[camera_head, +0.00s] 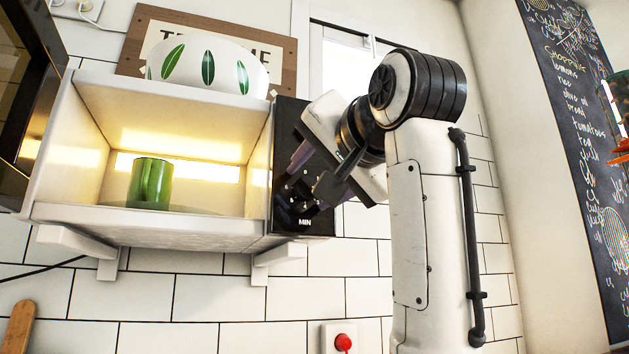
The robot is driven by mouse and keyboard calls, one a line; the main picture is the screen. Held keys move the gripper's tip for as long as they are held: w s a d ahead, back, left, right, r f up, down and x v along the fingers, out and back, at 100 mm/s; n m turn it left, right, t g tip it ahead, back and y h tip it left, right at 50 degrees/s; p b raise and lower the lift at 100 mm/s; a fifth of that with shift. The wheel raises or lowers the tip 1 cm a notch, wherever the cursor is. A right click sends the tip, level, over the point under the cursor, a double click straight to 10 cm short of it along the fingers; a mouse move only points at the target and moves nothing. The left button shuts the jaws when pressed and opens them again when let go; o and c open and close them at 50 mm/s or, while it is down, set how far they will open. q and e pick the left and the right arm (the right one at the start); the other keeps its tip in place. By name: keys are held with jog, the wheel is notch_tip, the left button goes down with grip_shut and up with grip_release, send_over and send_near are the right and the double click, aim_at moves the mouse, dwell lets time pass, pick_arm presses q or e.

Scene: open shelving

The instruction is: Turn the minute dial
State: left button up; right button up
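An open, lit microwave (255,218) stands on a bracketed shelf at the left. Its black control panel (287,118) forms its right side, with the white label MIN (305,222) near the bottom. The minute dial lies just above that label and is mostly hidden by my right gripper (303,188). The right gripper reaches in from the right, its dark fingers at the panel over the dial marks. I cannot tell whether the fingers touch the dial or how far apart they are. My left gripper is not in view.
A green mug (151,184) stands inside the microwave. A white bowl with green leaves (207,66) sits on top, before a framed sign (133,42). A red button (343,342) is on the tiled wall below. A chalkboard (560,75) hangs at right.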

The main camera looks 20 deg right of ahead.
jog(key=s+b, duration=0.2)
jog(key=s, duration=0.8)
jog(key=shift+s+d+b, duration=0.15)
jog(key=shift+s+b, duration=0.05)
jog(key=shift+b, duration=0.15)
